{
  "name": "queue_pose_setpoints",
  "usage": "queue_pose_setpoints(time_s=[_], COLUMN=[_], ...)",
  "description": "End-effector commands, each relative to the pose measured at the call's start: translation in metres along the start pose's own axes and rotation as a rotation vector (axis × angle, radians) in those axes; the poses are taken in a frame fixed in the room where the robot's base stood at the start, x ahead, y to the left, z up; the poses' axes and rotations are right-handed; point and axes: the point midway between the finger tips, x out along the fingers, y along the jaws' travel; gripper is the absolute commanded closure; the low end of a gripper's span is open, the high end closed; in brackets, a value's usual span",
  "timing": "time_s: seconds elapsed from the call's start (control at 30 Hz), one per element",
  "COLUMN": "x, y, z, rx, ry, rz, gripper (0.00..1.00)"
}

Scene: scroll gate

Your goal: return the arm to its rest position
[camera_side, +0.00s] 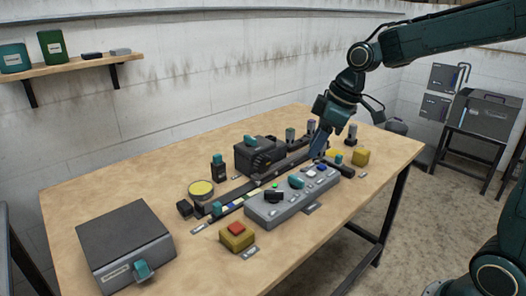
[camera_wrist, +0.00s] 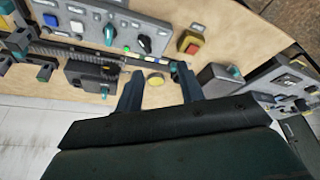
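My dark teal arm reaches in from the upper right of the side view. My gripper (camera_side: 319,148) points down over the right part of the wooden table (camera_side: 120,215), close to the far right end of the grey control panel (camera_side: 290,200). In the side view I cannot tell whether it touches anything. In the wrist view my gripper (camera_wrist: 160,73) shows two dark fingers apart, with nothing held between them. A yellow disc (camera_wrist: 155,80) shows beyond the gap.
A dark rail with a black motor-like block (camera_side: 257,155) runs behind the panel. A grey box with a teal knob (camera_side: 125,245) stands front left. A yellow red-button box (camera_side: 237,235) and a yellow block (camera_side: 361,157) stand nearby. Space above the table's left side is clear.

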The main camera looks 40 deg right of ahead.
Motion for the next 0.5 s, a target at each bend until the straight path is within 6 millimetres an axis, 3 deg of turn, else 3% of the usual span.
queue_pose_setpoints(time_s=[0.2, 0.5], x=[-0.033, -0.064], y=[-0.035, -0.077], z=[0.023, 0.064], rx=[0.101, 0.251], ry=[0.009, 0.032], rz=[0.057, 0.124], gripper=[0.62, 0.62])
